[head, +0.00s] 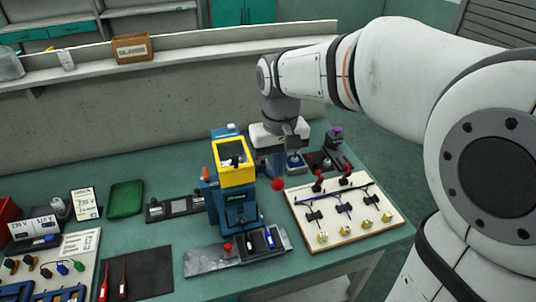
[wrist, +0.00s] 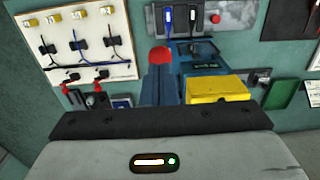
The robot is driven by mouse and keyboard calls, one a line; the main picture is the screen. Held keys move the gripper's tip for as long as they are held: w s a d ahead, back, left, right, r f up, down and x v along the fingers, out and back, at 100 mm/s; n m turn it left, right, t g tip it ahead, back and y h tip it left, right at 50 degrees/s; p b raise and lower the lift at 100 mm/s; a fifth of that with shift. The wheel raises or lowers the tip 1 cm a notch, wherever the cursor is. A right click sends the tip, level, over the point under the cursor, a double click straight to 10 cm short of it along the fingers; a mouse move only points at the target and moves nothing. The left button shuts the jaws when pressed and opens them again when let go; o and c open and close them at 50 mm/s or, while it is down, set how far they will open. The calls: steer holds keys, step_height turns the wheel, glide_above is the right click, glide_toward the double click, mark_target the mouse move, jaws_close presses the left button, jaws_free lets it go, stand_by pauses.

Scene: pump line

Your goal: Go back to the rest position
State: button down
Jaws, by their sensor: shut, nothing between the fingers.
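My gripper (head: 278,165) hangs from the wrist just behind and to the right of the yellow-topped blue press (head: 237,177). In the wrist view its fingers (wrist: 157,84) are together with nothing between them. A red ball knob (head: 278,184) shows just below the fingertips. In the wrist view the knob (wrist: 160,54) appears right at the finger ends; I cannot tell whether they touch. The press (wrist: 217,89) is right of the fingers in the wrist view.
A pale board (head: 345,213) with cables, red clips and yellow connectors lies right of the press. Small devices (head: 333,147) stand behind it. A wall ledge (head: 180,50) runs behind the table.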

steer(key=s+d+f+m+t, duration=0.3)
steer(key=s+d, duration=0.9)
steer(key=shift+s, duration=0.2)
